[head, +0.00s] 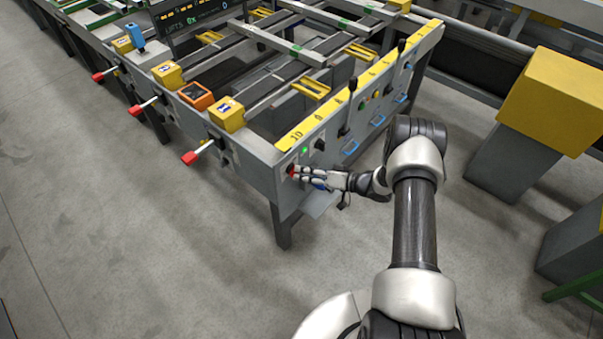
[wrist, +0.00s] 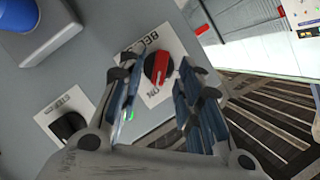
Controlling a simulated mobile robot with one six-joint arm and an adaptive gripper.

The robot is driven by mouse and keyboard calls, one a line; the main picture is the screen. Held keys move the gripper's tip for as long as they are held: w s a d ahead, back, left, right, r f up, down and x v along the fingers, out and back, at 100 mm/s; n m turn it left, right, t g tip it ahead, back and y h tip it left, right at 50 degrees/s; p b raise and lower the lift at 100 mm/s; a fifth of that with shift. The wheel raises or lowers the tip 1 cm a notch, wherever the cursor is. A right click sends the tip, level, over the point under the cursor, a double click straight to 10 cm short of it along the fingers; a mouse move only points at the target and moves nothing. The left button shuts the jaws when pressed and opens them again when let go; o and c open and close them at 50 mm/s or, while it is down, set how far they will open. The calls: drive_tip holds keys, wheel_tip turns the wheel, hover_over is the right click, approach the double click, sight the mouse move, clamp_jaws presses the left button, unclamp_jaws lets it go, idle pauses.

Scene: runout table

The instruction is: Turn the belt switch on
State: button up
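The belt switch (wrist: 158,68) is a red and black rotary knob on a white label plate, on the grey panel of the runout table. Part of the label reads "ON"; the rest is partly covered by my gripper. The knob's red bar stands roughly upright in the wrist view. My gripper (wrist: 163,78) is open, its fingers apart on either side of the knob, with no clear contact visible. In the head view my gripper (head: 299,172) reaches the red knob (head: 290,170) at the table's near corner.
A second black knob (wrist: 70,128) on a white label sits left of my gripper. A lit green lamp (head: 305,150) is above the switch. Blue handles (head: 351,147) and black levers (head: 348,108) line the panel. A yellow-topped grey pedestal (head: 545,95) stands at right. Floor at left is clear.

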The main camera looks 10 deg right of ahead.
drive_tip(key=v, duration=1)
drive_tip(key=shift+s, duration=0.15)
drive_tip(key=shift+d+r, duration=0.1)
